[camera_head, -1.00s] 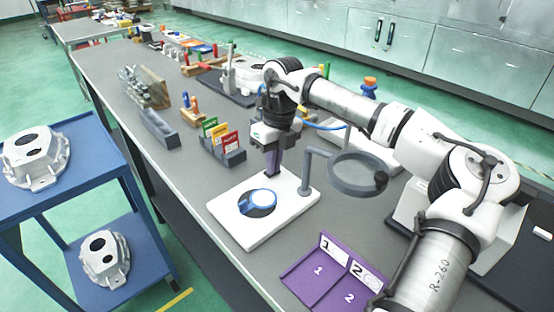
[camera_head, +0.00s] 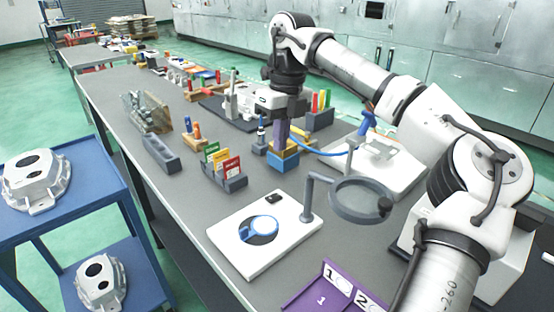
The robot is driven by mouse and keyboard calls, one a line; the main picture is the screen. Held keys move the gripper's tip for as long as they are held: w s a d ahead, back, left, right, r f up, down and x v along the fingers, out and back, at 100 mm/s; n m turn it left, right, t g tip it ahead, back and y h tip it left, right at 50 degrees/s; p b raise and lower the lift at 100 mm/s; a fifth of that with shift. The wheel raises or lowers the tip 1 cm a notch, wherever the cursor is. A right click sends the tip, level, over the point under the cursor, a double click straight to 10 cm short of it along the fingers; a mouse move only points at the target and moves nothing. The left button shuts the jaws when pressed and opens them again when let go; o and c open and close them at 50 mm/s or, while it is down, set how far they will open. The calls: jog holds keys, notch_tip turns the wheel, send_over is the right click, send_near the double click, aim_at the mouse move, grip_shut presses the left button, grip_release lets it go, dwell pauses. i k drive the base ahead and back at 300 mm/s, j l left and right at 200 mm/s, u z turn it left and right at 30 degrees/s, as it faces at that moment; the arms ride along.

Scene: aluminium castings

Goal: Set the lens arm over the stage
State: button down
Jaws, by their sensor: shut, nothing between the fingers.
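The lens arm is a grey post with a bent arm carrying a round grey lens ring (camera_head: 362,199) with a dark knob. Its post stands at the right edge of a white base plate (camera_head: 262,262). The ring hangs off to the right of the plate, beside the stage and not over it. The stage (camera_head: 259,230) is a round disc with a blue rim on the plate. A small black piece (camera_head: 274,198) sits at the plate's back corner. My gripper (camera_head: 281,148) is shut and empty, pointing down behind the plate, in front of or above a blue-and-yellow block.
A white device (camera_head: 385,164) with a blue handle is behind the lens. A purple numbered tray (camera_head: 320,298) lies in front. Bare bench lies left of the plate.

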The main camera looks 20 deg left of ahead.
aim_at(385, 203)
jog(key=k, duration=1)
